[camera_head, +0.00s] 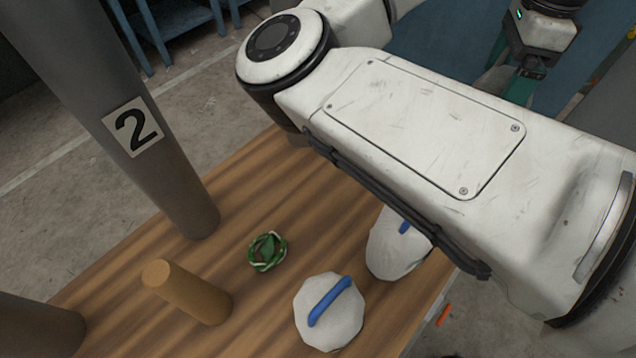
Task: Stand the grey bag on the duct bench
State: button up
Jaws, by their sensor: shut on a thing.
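My gripper (522,84) is at the upper right, beyond my white arm, pointing down. Its jaws are shut on a grey thing (493,80), probably the grey bag; only a small part shows, and my arm hides the rest. I cannot tell whether it touches anything below. A blue surface (432,32) lies behind my arm near the gripper. A wooden-topped bench (115,262) fills the lower left, with a grey duct-like column marked 2 (165,175) rising from it. I cannot tell for certain which of these is the duct bench.
Two pale bags with blue handles, one in front (330,318) and one partly behind my arm (395,252), sit on the wooden top. A green-and-white coil (267,252) and a tan cylinder (190,292) are there too. An orange object (444,315) lies beyond the right edge.

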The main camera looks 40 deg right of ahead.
jog(key=shift+w, duration=0.1)
jog(key=shift+f, duration=4.95)
jog(key=o, duration=0.6)
jog(key=shift+f, duration=0.15)
jog(key=shift+o, duration=0.7)
notch_tip(320, 180, up, 12)
jog(key=shift+r, duration=0.15)
